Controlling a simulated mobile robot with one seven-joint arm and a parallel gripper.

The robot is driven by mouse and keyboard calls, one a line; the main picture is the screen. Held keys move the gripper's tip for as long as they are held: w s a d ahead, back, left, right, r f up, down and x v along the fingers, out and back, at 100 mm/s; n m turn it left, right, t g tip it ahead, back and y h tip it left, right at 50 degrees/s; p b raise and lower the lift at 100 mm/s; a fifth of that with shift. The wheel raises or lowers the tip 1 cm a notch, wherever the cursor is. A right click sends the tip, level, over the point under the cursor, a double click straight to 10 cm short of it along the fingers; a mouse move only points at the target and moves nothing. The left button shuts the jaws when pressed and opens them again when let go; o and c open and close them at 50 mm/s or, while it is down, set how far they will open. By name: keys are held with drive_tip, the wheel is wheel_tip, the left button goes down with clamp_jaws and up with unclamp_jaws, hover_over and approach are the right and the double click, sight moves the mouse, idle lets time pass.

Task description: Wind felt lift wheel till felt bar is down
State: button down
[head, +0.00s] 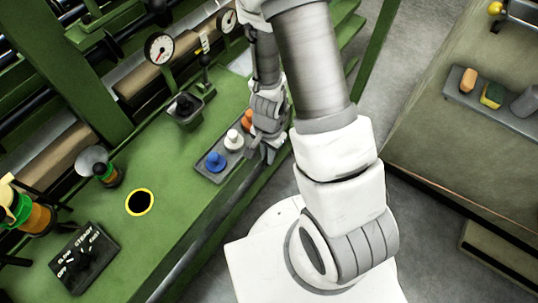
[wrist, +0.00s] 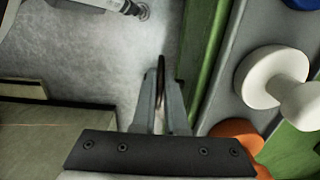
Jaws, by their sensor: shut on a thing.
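My gripper (head: 264,154) is at the front edge of the green machine bench, beside the tray of knobs, in the head view. In the wrist view, its two fingers (wrist: 160,118) are shut on a thin, dark brownish rim seen edge-on (wrist: 161,72). This looks like the edge of the felt lift wheel; the rest of it is hidden. The wheel cannot be made out in the head view, where my gripper and arm cover that place. I cannot tell which part of the machine is the felt bar, or its height.
A grey tray (head: 206,172) holds a blue knob (head: 215,161), a white knob (head: 234,140) and an orange one (head: 247,117). The white knob (wrist: 272,78) is close right of my fingers in the wrist view. A shelf (head: 503,115) is at right. Grey floor lies between.

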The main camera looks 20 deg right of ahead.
drive_tip(key=h, duration=0.1)
drive_tip(key=t+h, duration=0.1)
drive_tip(key=t, duration=0.1)
drive_tip(key=shift+s+a+f+h, duration=0.15)
drive_tip(key=shift+s+a+h, duration=0.15)
drive_tip(key=shift+a+h, duration=0.1)
drive_tip(key=shift+a+f+t+h+p, duration=0.1)
drive_tip(key=shift+f+t+h+p, duration=0.15)
drive_tip(key=shift+t+h+p, duration=0.6)
drive_tip(key=shift+h, duration=0.55)
drive_tip(key=c, duration=1.2)
unclamp_jaws()
drive_tip(key=shift+c, duration=0.2)
drive_tip(key=shift+f, duration=0.1)
drive_tip(key=shift+s, duration=0.1)
drive_tip(key=p+v, duration=1.1)
drive_tip(key=v, duration=0.6)
drive_tip(key=shift+s, duration=0.35)
